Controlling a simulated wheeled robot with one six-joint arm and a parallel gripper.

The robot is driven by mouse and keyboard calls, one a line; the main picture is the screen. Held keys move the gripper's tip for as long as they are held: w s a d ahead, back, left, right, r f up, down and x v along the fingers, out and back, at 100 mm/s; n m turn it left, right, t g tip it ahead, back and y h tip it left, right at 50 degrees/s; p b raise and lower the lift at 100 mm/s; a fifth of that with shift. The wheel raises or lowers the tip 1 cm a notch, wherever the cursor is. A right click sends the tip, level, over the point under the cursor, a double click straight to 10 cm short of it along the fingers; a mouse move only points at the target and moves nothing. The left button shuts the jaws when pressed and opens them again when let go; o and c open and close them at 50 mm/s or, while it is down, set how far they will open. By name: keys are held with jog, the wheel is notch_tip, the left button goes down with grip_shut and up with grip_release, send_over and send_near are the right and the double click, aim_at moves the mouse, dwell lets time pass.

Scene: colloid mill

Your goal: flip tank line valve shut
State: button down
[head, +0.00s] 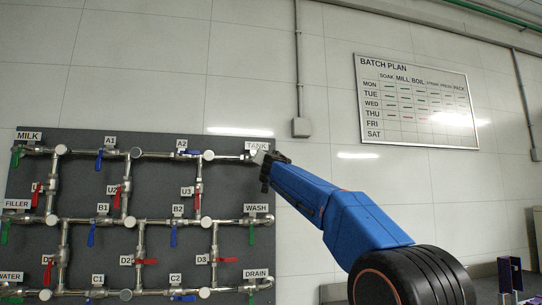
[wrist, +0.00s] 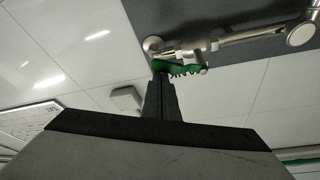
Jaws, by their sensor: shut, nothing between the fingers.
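The TANK label (head: 256,146) is at the upper right of the pipe board. In the head view the tank line valve's handle is mostly hidden by my gripper (head: 264,166). In the wrist view the tank line valve (wrist: 195,52) sits near the pipe's end, and its green handle (wrist: 185,69) lies roughly along the pipe. My gripper (wrist: 161,80) is shut and empty, its fingertips at the left end of the green handle. I cannot tell whether they touch it.
The dark board (head: 120,190) carries several other valves with blue, red and green handles. The A2 valve's blue handle (head: 190,152) is nearby on the left. A grey wall box (head: 300,127) is to the right, also in the wrist view (wrist: 126,99). The wall between is bare.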

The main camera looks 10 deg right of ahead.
jog(key=a+f+m+g+h, duration=0.3)
jog(key=a+f+m, duration=0.2)
jog(key=m, duration=0.8)
jog(key=shift+m+g, duration=0.3)
jog(key=shift+a, duration=0.15)
dwell(0.3)
jog(key=s, duration=0.9)
jog(key=shift+s+d, duration=0.2)
jog(key=shift+d, duration=0.25)
dwell(0.4)
